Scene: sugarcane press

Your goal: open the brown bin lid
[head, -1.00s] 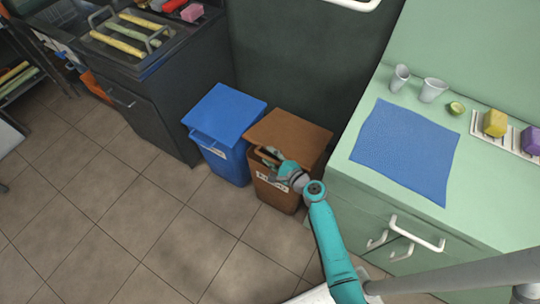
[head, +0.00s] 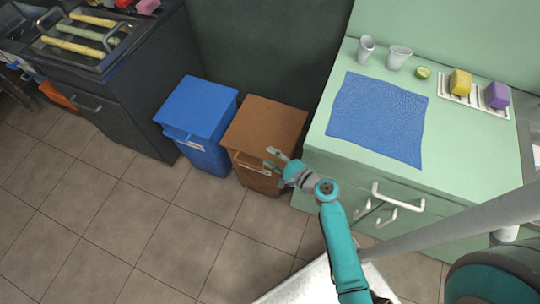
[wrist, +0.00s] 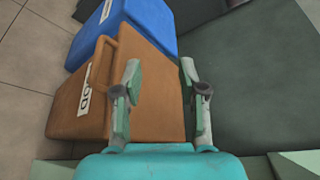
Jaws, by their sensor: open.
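The brown bin (head: 246,172) stands on the floor between the blue bin and the green counter. Its flat brown lid (head: 262,122) lies shut or nearly so; I cannot tell whether there is a small gap. In the wrist view the lid (wrist: 148,85) lies below and left of the fingers, with a handle bar (wrist: 98,68) along its front edge. My gripper (head: 273,158) is open and empty near the bin's front right side. In the wrist view its fingers (wrist: 160,72) are spread, one over the lid and one past its side edge. I see no contact with the handle.
A blue bin (head: 196,112) stands close on the left. The green counter (head: 330,162) is close on the right, holding a blue cloth (head: 378,118), cups and sponges. A dark wall rises behind the bins. The tiled floor (head: 150,235) in front is clear.

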